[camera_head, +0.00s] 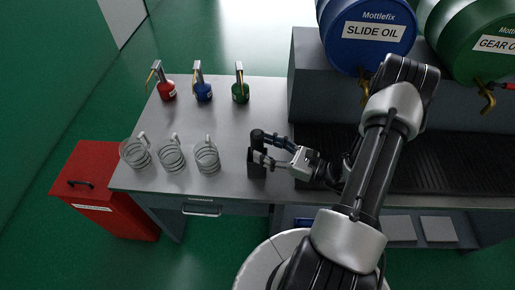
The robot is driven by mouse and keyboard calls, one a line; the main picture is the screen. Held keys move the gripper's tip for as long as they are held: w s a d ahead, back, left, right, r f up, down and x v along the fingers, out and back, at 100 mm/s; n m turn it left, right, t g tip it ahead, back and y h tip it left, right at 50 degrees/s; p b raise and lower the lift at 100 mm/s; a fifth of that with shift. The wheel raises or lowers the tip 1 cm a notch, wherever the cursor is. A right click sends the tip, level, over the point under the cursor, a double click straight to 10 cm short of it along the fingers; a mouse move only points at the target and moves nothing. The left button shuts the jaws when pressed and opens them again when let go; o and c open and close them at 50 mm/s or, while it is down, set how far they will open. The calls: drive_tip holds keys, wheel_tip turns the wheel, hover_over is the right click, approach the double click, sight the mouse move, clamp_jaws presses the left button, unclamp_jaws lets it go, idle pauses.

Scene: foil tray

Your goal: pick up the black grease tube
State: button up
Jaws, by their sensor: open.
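A black upright shape (257,168), which looks like the black grease tube or a holder with the tube in it, stands on the grey bench near its front edge, right of the glass jugs. My gripper (264,150) reaches in from the right at its upper part, with its fingers pointing left. The fingers are open. They overlap the dark shape in this view, so I cannot tell whether they touch it or where the tube ends. Part of the shape is hidden behind the fingers.
Several clear ribbed jugs (172,157) stand left on the bench (225,125). Red (167,91), blue (203,92) and green (240,93) oil cans stand behind them. A blue drum (350,50) and a green drum (455,45) lie at the back right, above a dark grate (440,165).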

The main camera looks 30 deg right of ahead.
sight(257, 145)
drive_tip(key=x, duration=0.3)
drive_tip(key=shift+w+a+f+b, duration=0.1)
drive_tip(key=shift+w+f+b, duration=0.15)
drive_tip(key=shift+w+b, duration=0.05)
drive_tip(key=c, duration=1.2)
drive_tip(key=shift+c, duration=0.3)
